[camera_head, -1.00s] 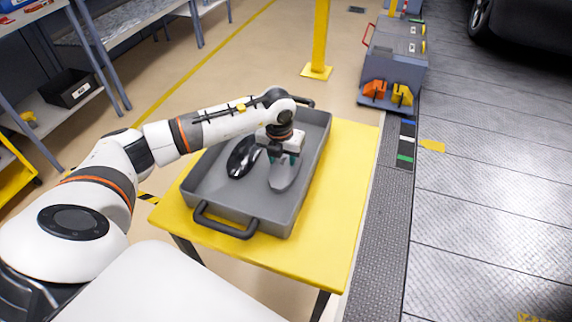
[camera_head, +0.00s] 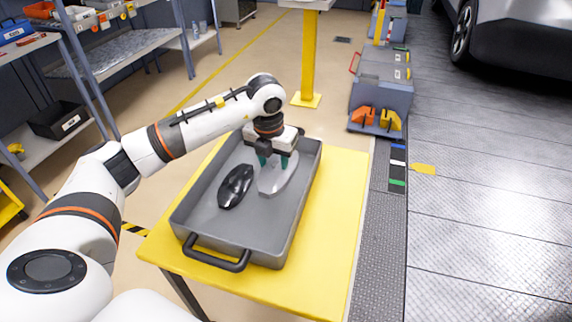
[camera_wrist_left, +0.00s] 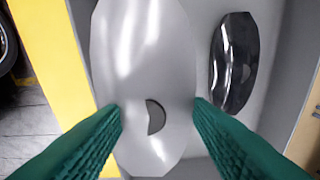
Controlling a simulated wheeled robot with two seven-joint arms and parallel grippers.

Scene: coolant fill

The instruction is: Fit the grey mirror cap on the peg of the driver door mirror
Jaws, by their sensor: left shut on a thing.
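The grey mirror cap (camera_head: 275,184) is a smooth, pale oval shell in the right half of the grey tray (camera_head: 258,224). My left gripper (camera_head: 273,161) points down over its far part, with its green fingers shut on the cap. In the left wrist view the cap (camera_wrist_left: 146,60) lies between the two fingertips (camera_wrist_left: 158,108), with a dark half-round opening in it. I cannot tell whether the cap touches the tray floor. The door mirror and its peg are not visible. My right gripper is not in view.
A glossy black cap (camera_head: 235,187) lies left of the grey one in the tray. The tray stands on a yellow table (camera_head: 335,215). A silver car (camera_head: 515,45) stands at the far right, past open metal flooring (camera_head: 480,220). Shelves (camera_head: 115,55) are at the left.

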